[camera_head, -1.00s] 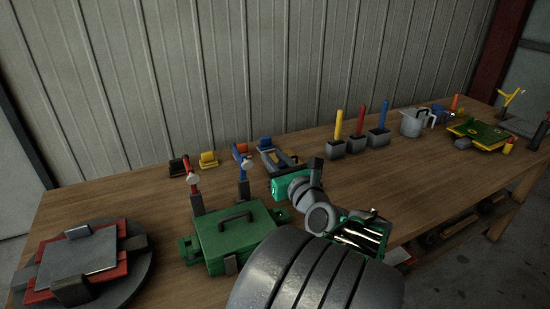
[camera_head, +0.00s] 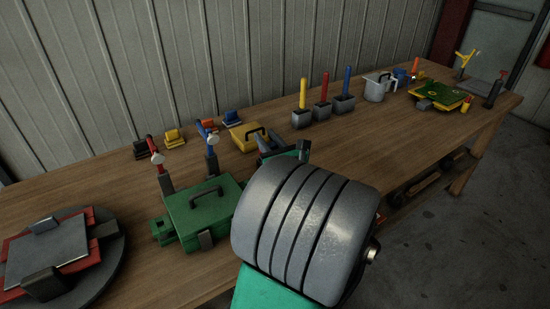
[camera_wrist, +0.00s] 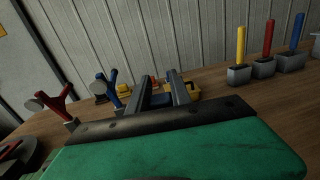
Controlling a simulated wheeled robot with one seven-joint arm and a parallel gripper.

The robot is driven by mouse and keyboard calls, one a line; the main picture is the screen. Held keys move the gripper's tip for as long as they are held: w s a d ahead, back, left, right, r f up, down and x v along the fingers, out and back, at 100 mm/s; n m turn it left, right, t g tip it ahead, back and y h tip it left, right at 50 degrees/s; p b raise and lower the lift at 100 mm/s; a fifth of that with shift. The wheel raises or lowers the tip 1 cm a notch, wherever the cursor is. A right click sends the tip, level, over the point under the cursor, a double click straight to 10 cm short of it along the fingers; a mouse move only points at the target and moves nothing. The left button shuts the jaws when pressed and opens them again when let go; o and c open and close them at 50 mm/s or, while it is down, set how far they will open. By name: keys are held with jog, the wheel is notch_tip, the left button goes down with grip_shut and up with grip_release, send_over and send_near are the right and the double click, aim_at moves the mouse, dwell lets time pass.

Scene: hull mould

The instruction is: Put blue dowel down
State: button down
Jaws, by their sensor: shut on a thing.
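A blue dowel (camera_head: 346,82) stands upright in a grey block (camera_head: 343,105) at the back of the bench; it also shows at the far right of the wrist view (camera_wrist: 298,30). My gripper (camera_head: 269,142) is left of it, above the bench near the yellow case. My arm hides much of the gripper in the head view.
A red dowel (camera_head: 323,88) and a yellow dowel (camera_head: 303,93) stand in similar blocks beside the blue one. A yellow case (camera_head: 240,141) is just behind my gripper. A green box (camera_head: 198,223) with red and blue clamps sits at left. A grey jug (camera_head: 375,88) is at right.

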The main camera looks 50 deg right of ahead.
jog(key=s+d+f+b, duration=0.2)
jog(key=s+d, duration=0.1)
jog(key=d, duration=0.4)
notch_tip(320, 180, up, 4)
jog(key=w+n+y, duration=0.1)
jog(key=w+y, duration=0.1)
jog(key=shift+n+t, duration=0.3)
jog(key=shift+t, duration=0.2)
jog(key=shift+w+d+f+b, duration=0.6)
jog(key=shift+w+d+f, duration=0.95)
jog(key=shift+f, duration=0.7)
jog(key=shift+w+d+f+b, duration=0.55)
jog(key=shift+w+d+f, duration=1)
jog(key=shift+f, duration=0.75)
jog(key=shift+w+d+f+b, duration=0.6)
jog(key=shift+w+d+f, duration=0.65)
jog(key=shift+w+f, duration=0.8)
jog(key=shift+s+f, duration=0.2)
jog(key=shift+f, duration=0.1)
jog(key=c, duration=1.2)
grip_release()
jog(key=shift+o, duration=0.2)
